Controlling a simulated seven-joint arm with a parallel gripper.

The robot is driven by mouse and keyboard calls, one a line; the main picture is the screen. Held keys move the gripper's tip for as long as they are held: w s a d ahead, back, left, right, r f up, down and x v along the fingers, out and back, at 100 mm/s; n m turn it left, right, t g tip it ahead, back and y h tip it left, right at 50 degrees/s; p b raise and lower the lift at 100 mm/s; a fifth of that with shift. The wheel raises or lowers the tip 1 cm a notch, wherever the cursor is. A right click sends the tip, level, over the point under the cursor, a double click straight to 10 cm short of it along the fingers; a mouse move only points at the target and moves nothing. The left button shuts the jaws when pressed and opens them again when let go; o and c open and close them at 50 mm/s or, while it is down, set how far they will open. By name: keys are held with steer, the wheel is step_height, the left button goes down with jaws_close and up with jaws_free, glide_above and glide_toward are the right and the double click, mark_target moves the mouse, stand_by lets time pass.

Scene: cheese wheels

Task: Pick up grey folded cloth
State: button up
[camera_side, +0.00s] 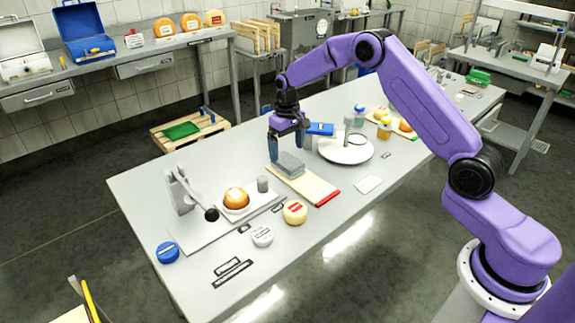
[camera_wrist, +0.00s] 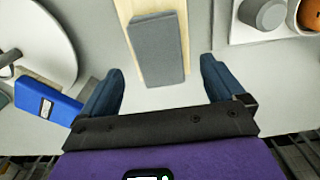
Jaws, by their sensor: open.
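The grey folded cloth (camera_side: 290,163) lies on one end of a light wooden board with a red end (camera_side: 325,192) on the table. In the wrist view the cloth (camera_wrist: 156,48) is a grey rectangular block lying lengthwise on the board (camera_wrist: 183,60), ahead of the fingers. My gripper (camera_side: 287,147) is over the table at the cloth's end of the board. In the wrist view my gripper (camera_wrist: 160,92) is open, its two blue fingers spread wider than the cloth. Nothing is between the fingertips except the near end of the cloth and bare table below.
A blue box (camera_side: 320,129) stands close to my gripper, beside a round white plate (camera_side: 345,151). A cheese press stand (camera_side: 182,190) with an orange cheese (camera_side: 236,198) is to the left. A pale cheese (camera_side: 295,212) and a white lid (camera_side: 262,235) lie nearer the front.

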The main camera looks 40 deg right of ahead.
mark_target(288, 160)
steer(key=shift+f, duration=2.65)
steer(key=c, duration=1)
steer(key=shift+c, duration=0.2)
steer(key=shift+r, duration=0.5)
step_height(288, 160, up, 2)
steer(key=shift+r, duration=0.1)
steer(key=s+r, duration=0.9)
steer(key=s, duration=0.5)
steer(key=shift+r, duration=0.4)
